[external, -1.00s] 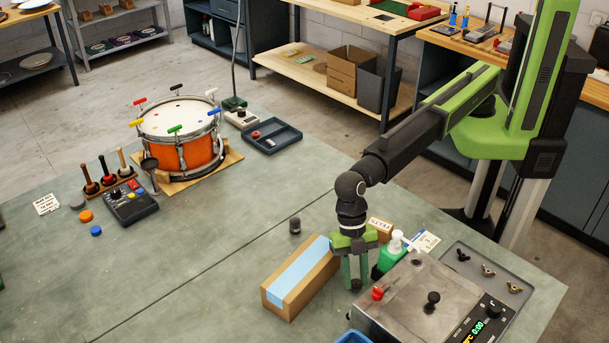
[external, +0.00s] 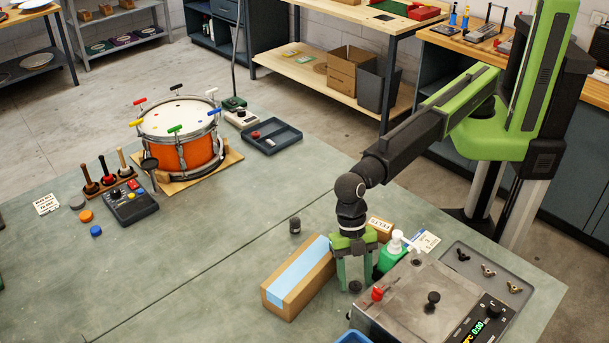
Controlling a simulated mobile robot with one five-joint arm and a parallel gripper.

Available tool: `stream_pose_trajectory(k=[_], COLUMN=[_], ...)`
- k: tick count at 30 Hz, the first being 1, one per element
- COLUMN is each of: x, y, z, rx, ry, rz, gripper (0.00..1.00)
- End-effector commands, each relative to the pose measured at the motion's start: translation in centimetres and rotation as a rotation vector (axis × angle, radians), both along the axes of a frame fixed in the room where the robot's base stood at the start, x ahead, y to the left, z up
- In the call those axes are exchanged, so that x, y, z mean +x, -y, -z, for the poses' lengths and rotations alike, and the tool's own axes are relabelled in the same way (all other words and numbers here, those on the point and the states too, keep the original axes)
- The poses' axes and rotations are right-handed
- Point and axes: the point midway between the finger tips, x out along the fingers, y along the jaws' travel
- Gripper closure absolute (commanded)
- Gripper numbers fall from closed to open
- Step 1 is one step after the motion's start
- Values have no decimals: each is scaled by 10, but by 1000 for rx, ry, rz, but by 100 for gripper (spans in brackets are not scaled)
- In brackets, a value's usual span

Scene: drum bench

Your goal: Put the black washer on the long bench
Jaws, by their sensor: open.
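The long bench (external: 200,285) is the large grey-green work surface across the front of the external view. A small dark round piece (external: 355,286), which looks like the black washer, lies low between my fingertips, seemingly on the bench top between the blue-topped cardboard box and the steel machine. My gripper (external: 355,279) points straight down over it. Its two green fingers are spread, one on each side of the piece. I cannot tell whether a finger still touches it.
The cardboard box (external: 280,297) is close on the left of my gripper. The steel machine (external: 400,310) and a green pump bottle (external: 386,260) are close on the right. A small dark cylinder (external: 295,225) stands behind the box. The orange drum (external: 190,155) is farther back; the bench's middle is clear.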

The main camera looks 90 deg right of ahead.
Motion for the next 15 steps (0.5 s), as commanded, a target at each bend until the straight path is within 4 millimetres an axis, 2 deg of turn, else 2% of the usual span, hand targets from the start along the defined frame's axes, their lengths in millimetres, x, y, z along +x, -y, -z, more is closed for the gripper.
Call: stream_pose_trajectory(k=[15], x=[10], y=[38], z=[-103], rx=[0], ry=[1], rz=[1], gripper=[49])
